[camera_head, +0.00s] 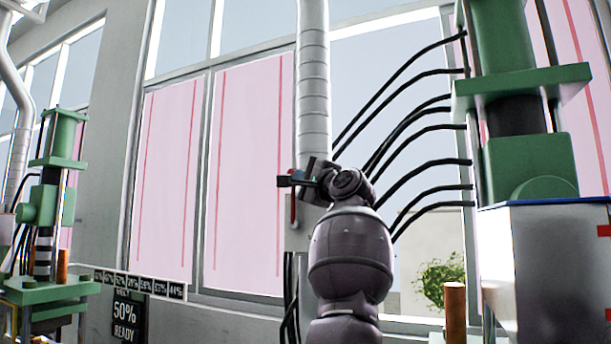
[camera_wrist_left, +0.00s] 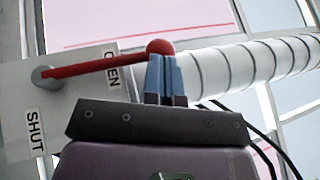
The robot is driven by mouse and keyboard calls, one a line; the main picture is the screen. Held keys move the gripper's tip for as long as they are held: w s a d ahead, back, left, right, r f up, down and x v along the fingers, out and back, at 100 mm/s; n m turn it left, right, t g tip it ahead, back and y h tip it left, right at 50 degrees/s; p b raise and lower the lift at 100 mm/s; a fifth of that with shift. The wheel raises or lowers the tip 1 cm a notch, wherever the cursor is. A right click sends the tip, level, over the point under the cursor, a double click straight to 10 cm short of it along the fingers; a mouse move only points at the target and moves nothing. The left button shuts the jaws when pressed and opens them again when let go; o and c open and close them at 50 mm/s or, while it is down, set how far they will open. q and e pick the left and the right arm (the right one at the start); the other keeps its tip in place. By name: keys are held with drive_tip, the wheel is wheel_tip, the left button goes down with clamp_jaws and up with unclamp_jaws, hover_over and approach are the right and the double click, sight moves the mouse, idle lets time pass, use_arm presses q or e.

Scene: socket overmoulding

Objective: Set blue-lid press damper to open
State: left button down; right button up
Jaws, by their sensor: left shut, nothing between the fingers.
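The damper lever is a red bar with a round red knob (camera_wrist_left: 160,47) in the left wrist view. It runs from a grey pivot (camera_wrist_left: 46,76) on a pale plate (camera_wrist_left: 20,100), across the plate's "OPEN" end and away from the "SHUT" label (camera_wrist_left: 36,132). My left gripper (camera_wrist_left: 165,60) is shut and empty, its blue fingertips right at the knob; whether they touch it I cannot tell. In the head view my left gripper (camera_head: 286,181) is raised in front of the duct (camera_head: 312,90), and a bit of the red lever (camera_head: 293,210) shows below it. My right gripper is out of view.
The green press with a blue lid edge (camera_head: 545,202) stands at the right, with black hoses (camera_head: 425,165) running toward the duct. Another green press (camera_head: 50,200) stands at the far left. A "50% READY" sign (camera_head: 125,318) hangs low on the left. Windows lie behind.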

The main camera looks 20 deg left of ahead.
use_arm(q)
drive_tip(key=shift+a, duration=0.1)
idle(0.4)
drive_tip(key=c, duration=1.8)
unclamp_jaws()
drive_tip(key=r, duration=0.5)
drive_tip(key=shift+s+d, duration=0.2)
drive_tip(key=shift+s, duration=0.1)
drive_tip(key=shift+c, duration=0.2)
drive_tip(key=o, duration=1.3)
drive_tip(key=r, duration=0.3)
drive_tip(key=shift+s+d+r+p, duration=0.15)
drive_tip(key=shift+d+r+p, duration=0.1)
drive_tip(key=shift+r+p, duration=0.15)
drive_tip(key=shift+c, duration=0.2)
drive_tip(key=r, duration=0.2)
drive_tip(key=shift+w+a+r, duration=0.25)
drive_tip(key=shift+a+r, duration=0.1)
drive_tip(key=shift+a, duration=0.05)
clamp_jaws()
wheel_tip(320, 180, up, 9)
drive_tip(key=p, duration=0.4)
drive_tip(key=shift+w+f, duration=0.2)
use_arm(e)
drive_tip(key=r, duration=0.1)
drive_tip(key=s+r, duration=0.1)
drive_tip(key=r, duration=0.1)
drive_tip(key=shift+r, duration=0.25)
